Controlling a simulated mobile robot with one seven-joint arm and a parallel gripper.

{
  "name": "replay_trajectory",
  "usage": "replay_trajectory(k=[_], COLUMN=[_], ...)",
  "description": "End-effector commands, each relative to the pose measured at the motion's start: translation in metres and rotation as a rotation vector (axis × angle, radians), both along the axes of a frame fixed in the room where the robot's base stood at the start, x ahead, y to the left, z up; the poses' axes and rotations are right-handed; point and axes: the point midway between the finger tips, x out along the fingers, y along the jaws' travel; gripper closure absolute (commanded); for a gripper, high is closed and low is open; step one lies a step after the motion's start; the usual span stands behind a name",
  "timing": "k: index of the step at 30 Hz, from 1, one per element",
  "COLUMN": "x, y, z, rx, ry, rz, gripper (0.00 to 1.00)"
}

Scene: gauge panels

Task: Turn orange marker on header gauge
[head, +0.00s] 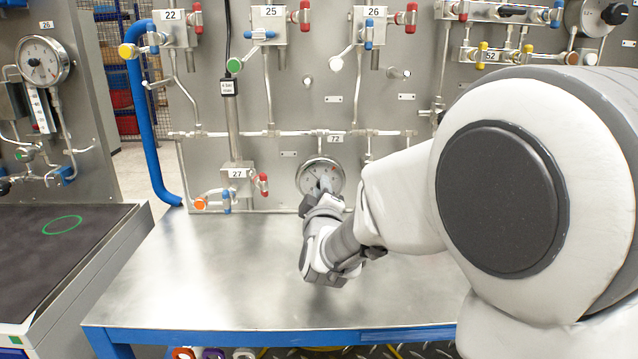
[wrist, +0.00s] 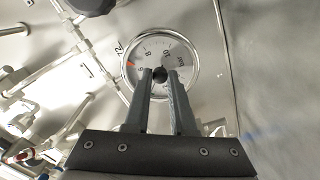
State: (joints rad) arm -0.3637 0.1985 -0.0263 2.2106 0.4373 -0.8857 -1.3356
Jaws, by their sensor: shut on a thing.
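The header gauge (head: 305,172) is a round white dial with a metal rim, mounted on the panel under the label 72. In the wrist view the gauge (wrist: 181,50) fills the upper middle, and its orange marker (wrist: 130,64) lies at the dial's left edge near the label. My gripper (head: 323,188) reaches the dial's front in the head view. In the wrist view my gripper (wrist: 160,75) has its two fingers on either side of a small dark knob (wrist: 159,73) at the dial's middle, shut on it.
A bare metal table (head: 220,270) lies below the panel. Valve block 27 (head: 237,174) with coloured handles is left of the gauge, and thin pipes (head: 290,133) run above it. My arm covers the right side of the head view.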

Motion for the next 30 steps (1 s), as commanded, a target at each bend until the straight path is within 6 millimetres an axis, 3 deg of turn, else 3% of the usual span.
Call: replay_trajectory(k=[30], x=[-0.0004], y=[0.0003], z=[0.0018], rx=[-0.966], ry=[-0.001], rz=[0.003], gripper=[1.0])
